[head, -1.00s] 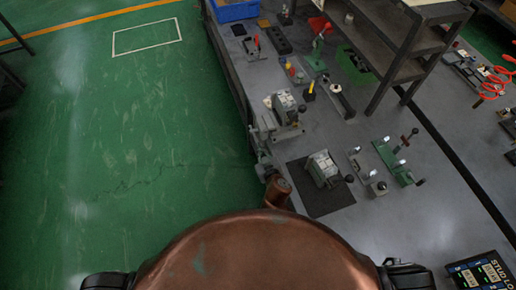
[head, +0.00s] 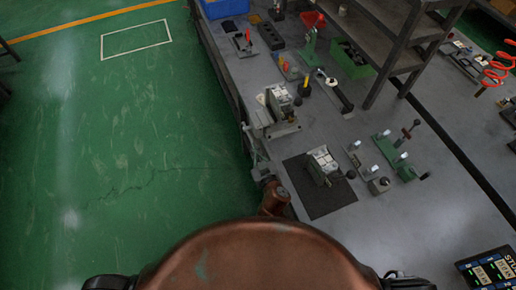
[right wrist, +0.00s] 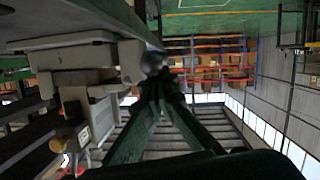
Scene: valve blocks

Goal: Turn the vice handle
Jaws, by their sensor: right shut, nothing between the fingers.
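A grey vice (head: 280,108) is mounted at the left edge of the workbench in the head view. Its grey body (right wrist: 88,82) fills the left of the right wrist view. A round, dark knob (right wrist: 152,63), which looks like an end of the vice handle, shows just beyond my fingertips. My right gripper (head: 250,140) is beside the bench edge, just below the vice. In the right wrist view its green fingers (right wrist: 158,84) meet at the tips, shut and empty. I cannot tell whether they touch the knob. The rest of the handle is not clear. My left gripper is not in view.
A block with a lever (head: 322,163) stands on a dark mat (head: 327,202) to the right. Green clamps (head: 390,150), a green bin (head: 352,60) and a metal shelf (head: 398,45) stand farther right. Left of the bench is clear green floor (head: 120,130).

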